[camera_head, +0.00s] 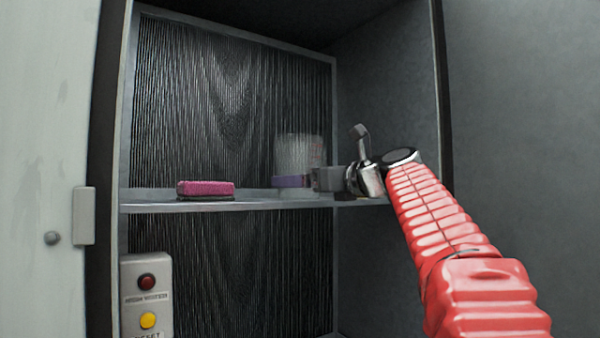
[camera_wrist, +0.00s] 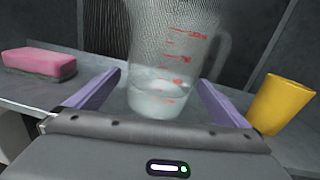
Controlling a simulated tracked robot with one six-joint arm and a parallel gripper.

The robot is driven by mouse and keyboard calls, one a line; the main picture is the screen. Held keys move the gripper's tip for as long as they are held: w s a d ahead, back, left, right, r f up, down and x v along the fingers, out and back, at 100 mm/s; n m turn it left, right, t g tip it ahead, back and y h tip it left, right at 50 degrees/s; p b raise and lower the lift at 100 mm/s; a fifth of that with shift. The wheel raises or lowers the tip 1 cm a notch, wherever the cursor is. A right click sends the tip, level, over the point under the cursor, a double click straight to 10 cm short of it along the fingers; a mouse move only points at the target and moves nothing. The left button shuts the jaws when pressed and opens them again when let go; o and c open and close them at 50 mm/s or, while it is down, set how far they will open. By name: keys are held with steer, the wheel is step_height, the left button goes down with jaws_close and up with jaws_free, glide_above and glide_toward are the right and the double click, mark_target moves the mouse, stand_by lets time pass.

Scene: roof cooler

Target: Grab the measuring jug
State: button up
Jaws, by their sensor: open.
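The measuring jug (camera_wrist: 165,60) is clear with red markings and stands upright on the shelf. In the wrist view it is in the middle, between the two purple fingers of my gripper (camera_wrist: 158,98). The fingers are open, one on each side of the jug, with gaps visible; the left gap is narrow. In the head view the jug (camera_head: 297,152) is on the shelf's right part, and my gripper (camera_head: 292,182) is at its lower body.
A pink sponge (camera_head: 205,188) lies on the shelf (camera_head: 240,204) left of the jug. A yellow cup (camera_wrist: 281,103) stands to the right in the wrist view. A button box (camera_head: 147,295) with red and yellow buttons is below. Cabinet walls close in behind and right.

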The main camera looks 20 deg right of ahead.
mark_target(313, 163)
steer(key=shift+c, duration=0.3)
steer(key=c, duration=1.2)
steer(key=shift+r, duration=0.1)
steer(key=shift+c, duration=0.2)
steer(key=shift+r, duration=0.15)
steer(key=shift+r, duration=1.55)
steer(key=shift+s, duration=0.2)
steer(key=v, duration=1.7)
steer(key=shift+s, duration=0.25)
steer(key=shift+d+r, duration=0.1)
steer(key=shift+r, duration=0.05)
